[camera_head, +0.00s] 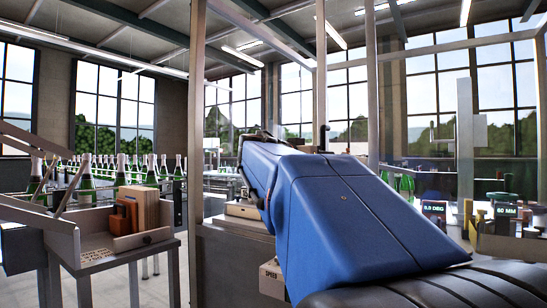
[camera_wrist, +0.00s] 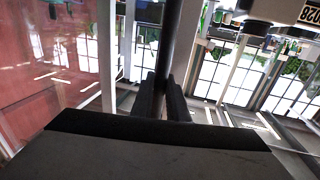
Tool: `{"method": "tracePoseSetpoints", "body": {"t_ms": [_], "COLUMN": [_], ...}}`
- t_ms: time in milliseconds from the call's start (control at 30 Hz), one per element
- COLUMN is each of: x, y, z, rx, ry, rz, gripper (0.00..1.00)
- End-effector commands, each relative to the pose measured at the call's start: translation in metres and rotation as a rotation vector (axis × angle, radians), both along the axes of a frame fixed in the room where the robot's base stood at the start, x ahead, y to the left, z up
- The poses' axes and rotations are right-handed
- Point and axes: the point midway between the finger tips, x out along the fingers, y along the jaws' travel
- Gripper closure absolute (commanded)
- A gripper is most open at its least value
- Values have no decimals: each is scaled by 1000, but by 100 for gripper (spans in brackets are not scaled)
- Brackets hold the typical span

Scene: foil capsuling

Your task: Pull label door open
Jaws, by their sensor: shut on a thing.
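In the wrist view, my gripper (camera_wrist: 165,100) has its two dark fingers closed around a dark round bar (camera_wrist: 174,40), which looks like the door's handle. The bar runs up out of the top of the picture. In the head view, a metal-framed clear enclosure stands ahead, and an upright post (camera_head: 320,75) that seems to belong to the label door rises behind my blue arm. A small dark handle end (camera_head: 325,136) shows beside this post. My arm hides my gripper and the lower part of the door there. I cannot tell how far the door stands open.
At the right, beyond my arm, small displays (camera_head: 507,211) and tools crowd a bench. A reddish surface (camera_wrist: 45,60) fills the wrist view's left side.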

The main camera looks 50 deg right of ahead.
Motion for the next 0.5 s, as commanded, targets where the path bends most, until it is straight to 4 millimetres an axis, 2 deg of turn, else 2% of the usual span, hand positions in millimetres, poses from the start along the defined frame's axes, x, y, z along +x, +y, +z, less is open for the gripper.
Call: {"method": "tracePoseSetpoints", "body": {"t_ms": [33,200,500], "x": [-11,-34,-55], "y": [0,-2,-4], "z": [0,-1,0], "rx": [0,1,0], "ry": [-1,-1,-1], "rz": [-6,-5,-2], "gripper": [100,100,100]}}
